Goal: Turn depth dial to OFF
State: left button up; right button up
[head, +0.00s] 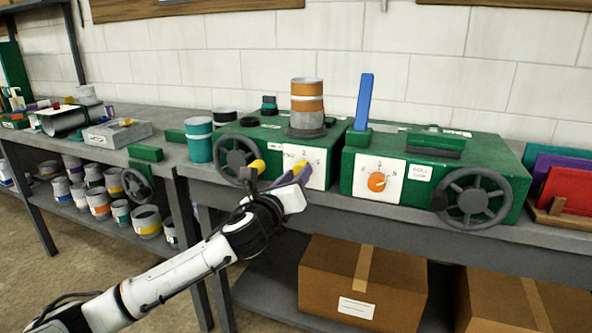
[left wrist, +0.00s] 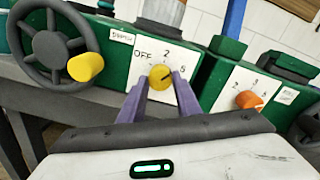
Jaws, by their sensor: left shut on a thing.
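The depth dial (left wrist: 160,77) is a yellow knob on a white plate (left wrist: 180,60) marked OFF at the left, 2 at the top and a further number at the right. A label beside the plate seems to read DEPTH. A short dark mark shows on the knob, but I cannot tell its exact setting. My left gripper (left wrist: 160,88) has its purple fingers closed on the knob's sides in the left wrist view. In the head view, my left gripper (head: 296,172) is at the front of the left green machine (head: 265,135) and largely covers the dial. My right gripper is not in view.
A handwheel (left wrist: 52,45) with a yellow crank knob (left wrist: 86,67) is left of the dial. The right machine has an orange dial (head: 376,181) and a grey handwheel (head: 473,197). An orange-banded can (head: 307,97) stands on the left machine. Boxes (head: 362,280) sit below.

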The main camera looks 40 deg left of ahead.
pick_arm(q)
jog(key=n+p, duration=0.7)
jog(key=n, duration=1.2)
jog(key=shift+f+p, duration=0.1)
jog(key=shift+p, duration=0.3)
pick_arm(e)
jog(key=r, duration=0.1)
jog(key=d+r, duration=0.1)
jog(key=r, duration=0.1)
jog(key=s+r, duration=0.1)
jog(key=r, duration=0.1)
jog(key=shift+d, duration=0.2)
pick_arm(q)
jog(key=shift+n, duration=0.3)
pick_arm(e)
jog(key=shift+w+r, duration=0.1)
pick_arm(q)
jog(key=o, duration=1.1)
jog(key=shift+c, duration=0.2)
